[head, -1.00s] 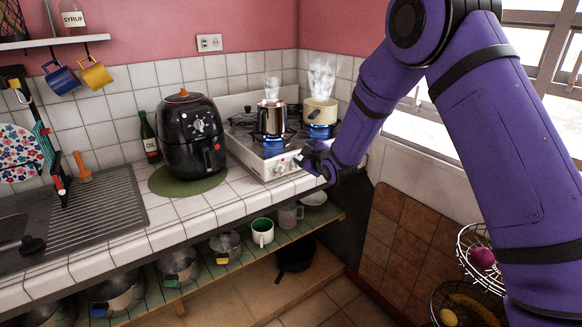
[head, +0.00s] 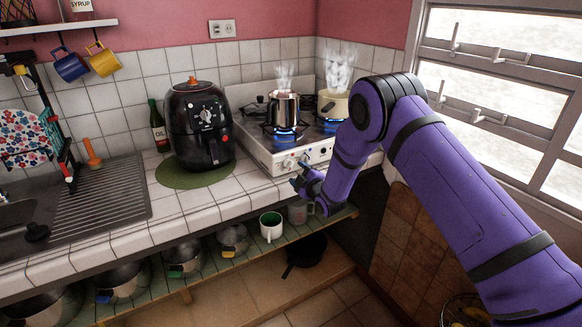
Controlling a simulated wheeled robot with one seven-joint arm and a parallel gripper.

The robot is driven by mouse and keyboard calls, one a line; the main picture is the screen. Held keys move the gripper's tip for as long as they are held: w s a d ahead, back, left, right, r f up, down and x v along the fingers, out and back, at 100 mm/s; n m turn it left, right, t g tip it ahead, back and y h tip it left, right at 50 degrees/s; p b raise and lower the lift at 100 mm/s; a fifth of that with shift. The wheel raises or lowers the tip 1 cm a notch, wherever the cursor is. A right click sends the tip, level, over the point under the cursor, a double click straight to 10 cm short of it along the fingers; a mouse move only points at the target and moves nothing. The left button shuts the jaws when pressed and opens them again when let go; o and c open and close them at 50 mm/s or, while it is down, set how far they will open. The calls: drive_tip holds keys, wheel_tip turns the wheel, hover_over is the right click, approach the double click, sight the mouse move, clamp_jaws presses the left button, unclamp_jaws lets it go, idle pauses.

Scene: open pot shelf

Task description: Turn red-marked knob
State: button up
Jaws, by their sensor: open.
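The white gas stove (head: 262,151) stands on the tiled counter in the back corner, with blue flames under a steaming steel pot (head: 284,108) and a steaming cream pot (head: 334,104). Its front panel carries small round knobs; one pale knob (head: 287,164) shows just above and left of my gripper. A red mark on a knob is too small to make out. My gripper (head: 296,178) is open, in front of the stove's front panel near the counter edge. I cannot tell whether it touches anything.
A black air fryer (head: 200,130) stands on a green mat (head: 170,178) left of the stove, with an oil bottle (head: 158,128) behind it. A shelf below the counter holds several pots and a green-lined mug (head: 270,228).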

sight(291, 167)
drive_tip(key=shift+x, duration=3)
drive_tip(key=c, duration=0.9)
